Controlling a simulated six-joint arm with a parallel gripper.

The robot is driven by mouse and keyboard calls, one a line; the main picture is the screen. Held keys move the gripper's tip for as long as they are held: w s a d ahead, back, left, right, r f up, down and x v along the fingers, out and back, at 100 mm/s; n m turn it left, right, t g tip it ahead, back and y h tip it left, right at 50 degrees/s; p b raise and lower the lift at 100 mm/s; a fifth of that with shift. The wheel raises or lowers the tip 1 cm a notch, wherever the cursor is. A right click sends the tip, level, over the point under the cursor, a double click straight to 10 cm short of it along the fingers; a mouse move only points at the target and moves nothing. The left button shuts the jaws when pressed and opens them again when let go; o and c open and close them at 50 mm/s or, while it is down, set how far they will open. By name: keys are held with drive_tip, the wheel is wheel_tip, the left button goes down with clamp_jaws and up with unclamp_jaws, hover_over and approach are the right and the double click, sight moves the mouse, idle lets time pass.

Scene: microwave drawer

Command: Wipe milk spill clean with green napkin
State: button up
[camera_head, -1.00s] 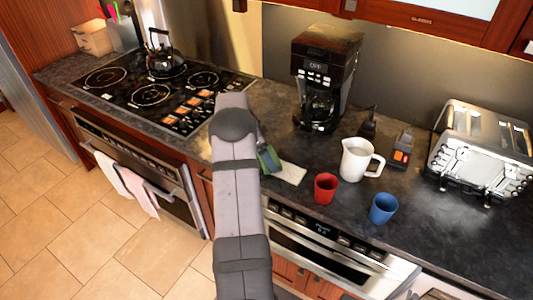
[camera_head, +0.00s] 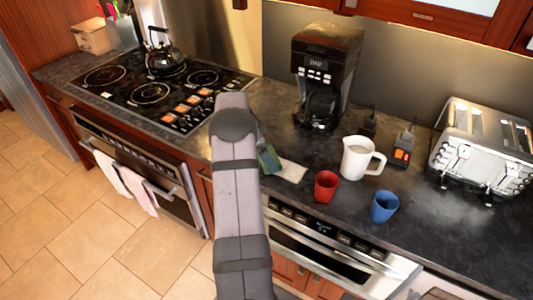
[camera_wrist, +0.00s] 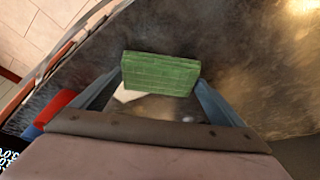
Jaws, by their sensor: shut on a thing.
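The green napkin (camera_wrist: 160,75) is a folded block held between the two fingers of my gripper (camera_wrist: 163,84) in the wrist view. My gripper is shut on it, over the dark countertop. In the head view, a bit of the green napkin (camera_head: 270,159) shows to the right of my arm, which hides most of the gripper. The milk spill (camera_head: 291,171) is a pale patch on the counter, just right of the napkin. A white part of the spill (camera_wrist: 127,95) shows below the napkin in the wrist view. I cannot tell whether the napkin touches the counter.
A red cup (camera_head: 326,186), a white pitcher (camera_head: 356,160) and a blue cup (camera_head: 384,207) stand right of the spill. A coffee maker (camera_head: 322,75) stands behind it, a toaster (camera_head: 484,150) at the far right. The stove (camera_head: 150,93) is left of my arm.

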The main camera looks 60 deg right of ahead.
sight(280, 161)
drive_tip(key=shift+s+f, duration=0.1)
idle(0.3)
drive_tip(key=shift+s+b, duration=0.5)
drive_tip(key=shift+s, duration=0.55)
drive_tip(key=shift+s, duration=0.1)
drive_tip(key=shift+s+f+b, duration=0.1)
drive_tip(key=shift+s+b, duration=0.4)
drive_tip(key=shift+s, duration=0.55)
drive_tip(key=shift+s, duration=0.1)
drive_tip(key=shift+s, duration=0.15)
drive_tip(key=shift+s+b, duration=0.4)
drive_tip(key=shift+s, duration=0.6)
drive_tip(key=shift+s+b, duration=0.35)
drive_tip(key=shift+s, duration=0.7)
